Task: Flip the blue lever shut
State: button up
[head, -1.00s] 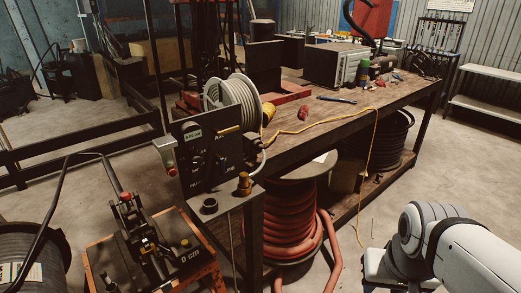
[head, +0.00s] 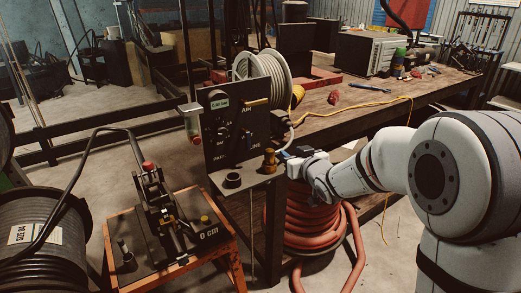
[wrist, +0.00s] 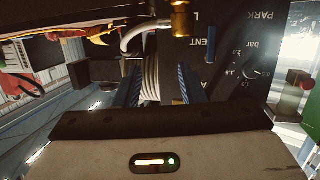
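The dark control panel (head: 235,132) stands upright on the near end of the workbench. In the wrist view, a small blue lever (wrist: 211,43) is on the panel face (wrist: 232,85), beside the partly hidden lettering that ends in "ENT". The lever is too small to make out clearly in the head view. My gripper (head: 286,156) is beside the panel's right edge, near the brass fitting (head: 269,162). In the wrist view its two blue fingers are apart, with nothing held between them (wrist: 160,77). The lever is right of the right finger, not touching it.
A brass fitting (wrist: 180,20) and a pale hose (wrist: 133,35) are close ahead of the fingers. A white cable reel (head: 277,75) stands behind the panel. The crimper (head: 160,205) sits on an orange-framed stand at left. A red hose coil (head: 312,215) is under the bench.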

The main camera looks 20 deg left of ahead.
aim_at(249, 144)
jog(key=w+a+y, duration=0.1)
jog(key=a, duration=0.3)
jog(key=w+a+f+n+y, duration=0.1)
jog(key=a+y, duration=0.1)
jog(key=a, duration=0.3)
jog(key=w+a+f+n+g+y, duration=0.1)
jog(key=w+a, duration=0.1)
jog(key=a, duration=0.3)
jog(key=shift+w+y, duration=0.1)
jog(key=shift+y, duration=0.2)
jog(key=shift+c, duration=0.4)
grip_shut()
jog(key=shift+a, duration=0.1)
jog(key=shift+w+f+n+b, duration=0.1)
jog(key=shift+f+n+b, duration=0.05)
jog(key=shift+n+b, duration=0.15)
